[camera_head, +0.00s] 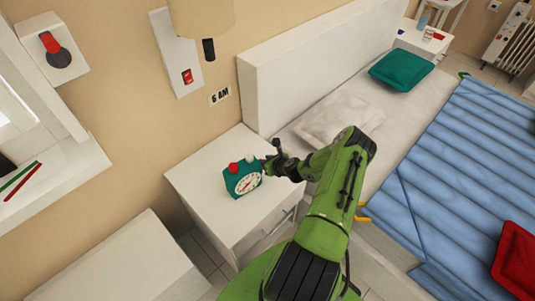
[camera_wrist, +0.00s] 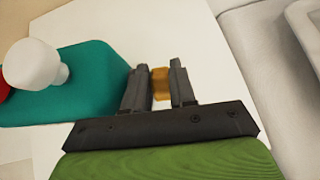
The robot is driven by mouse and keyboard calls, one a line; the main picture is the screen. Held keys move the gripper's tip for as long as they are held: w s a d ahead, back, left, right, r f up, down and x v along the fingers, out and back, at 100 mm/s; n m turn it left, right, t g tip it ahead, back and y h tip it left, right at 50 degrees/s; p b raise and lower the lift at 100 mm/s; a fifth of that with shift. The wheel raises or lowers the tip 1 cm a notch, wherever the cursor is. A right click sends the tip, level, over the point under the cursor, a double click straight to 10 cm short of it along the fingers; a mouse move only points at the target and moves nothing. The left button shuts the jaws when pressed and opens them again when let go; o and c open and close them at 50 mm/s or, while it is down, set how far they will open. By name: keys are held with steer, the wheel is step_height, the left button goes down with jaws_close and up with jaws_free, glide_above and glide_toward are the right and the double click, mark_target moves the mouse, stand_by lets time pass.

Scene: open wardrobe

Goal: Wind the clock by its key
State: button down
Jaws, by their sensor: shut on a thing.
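The teal clock (camera_head: 242,180) stands upright on the white bedside cabinet, its white dial facing the front. It has a red knob and a white knob on top; in the wrist view its teal body (camera_wrist: 88,85) and the white knob (camera_wrist: 35,65) show at the left. My gripper (camera_head: 270,165) is at the clock's right side. In the wrist view, my gripper (camera_wrist: 160,85) is shut on a small brass-coloured key (camera_wrist: 160,83) beside the clock's body. The fingers hide part of the key, and I cannot see where it joins the clock.
The bedside cabinet (camera_head: 200,185) has free room around the clock. A bed with a white headboard (camera_head: 290,75) stands to the right. A wall lamp (camera_head: 200,18) with a red switch (camera_head: 187,76) is above. A window sill (camera_head: 60,185) is at the left.

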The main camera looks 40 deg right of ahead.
steer(key=shift+w+r+g+p, duration=0.1)
steer(key=shift+w+g+p, duration=0.15)
steer(key=shift+g+p, duration=0.4)
steer(key=shift+w+g+p, duration=0.2)
steer(key=shift+g+p, duration=0.35)
steer(key=shift+g, duration=0.1)
steer(key=c, duration=1.2)
jaws_free()
steer(key=p+v, duration=0.3)
steer(key=v, duration=1.2)
steer(key=shift+d+r, duration=0.25)
steer(key=shift+r, duration=0.1)
steer(key=shift+s, duration=0.15)
